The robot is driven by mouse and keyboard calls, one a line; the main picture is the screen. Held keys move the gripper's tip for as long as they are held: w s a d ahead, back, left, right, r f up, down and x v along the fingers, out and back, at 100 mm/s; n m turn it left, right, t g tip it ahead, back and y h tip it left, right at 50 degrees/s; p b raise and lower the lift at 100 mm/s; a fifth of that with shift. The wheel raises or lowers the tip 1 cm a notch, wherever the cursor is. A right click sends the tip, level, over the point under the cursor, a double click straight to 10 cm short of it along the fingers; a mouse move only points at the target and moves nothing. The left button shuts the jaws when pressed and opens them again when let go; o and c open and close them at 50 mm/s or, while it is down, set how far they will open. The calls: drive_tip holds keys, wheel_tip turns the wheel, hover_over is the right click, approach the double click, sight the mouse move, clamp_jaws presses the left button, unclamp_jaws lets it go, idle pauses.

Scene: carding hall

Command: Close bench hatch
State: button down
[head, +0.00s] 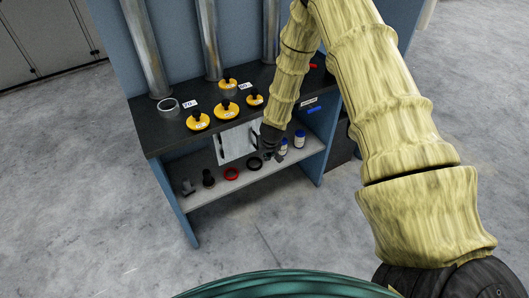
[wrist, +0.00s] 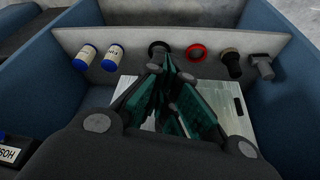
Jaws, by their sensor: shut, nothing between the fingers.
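The hatch looks like a pale metal panel (head: 238,142) below the front edge of the bench top, with a dark bar near its left side. In the wrist view the panel (wrist: 236,101) lies behind and beside my fingers, partly hidden by them. My gripper (head: 271,154) is at the right side of the panel, above the lower shelf. It is shut and empty, its teal fingers together in the wrist view (wrist: 170,80). I cannot tell whether the fingers touch the panel, or its exact angle.
The bench top (head: 170,133) carries several yellow caps (head: 227,109) and a metal ring (head: 168,104). The lower shelf (head: 205,196) holds a red ring (head: 232,173), a black ring (head: 254,164), blue-capped white jars (head: 299,139) and dark fittings (head: 208,179). Floor in front is clear.

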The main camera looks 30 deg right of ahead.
drive_tip(key=b+v, duration=0.2)
drive_tip(key=v, duration=0.6)
drive_tip(key=shift+a+r, duration=0.2)
drive_tip(key=shift+a, duration=0.1)
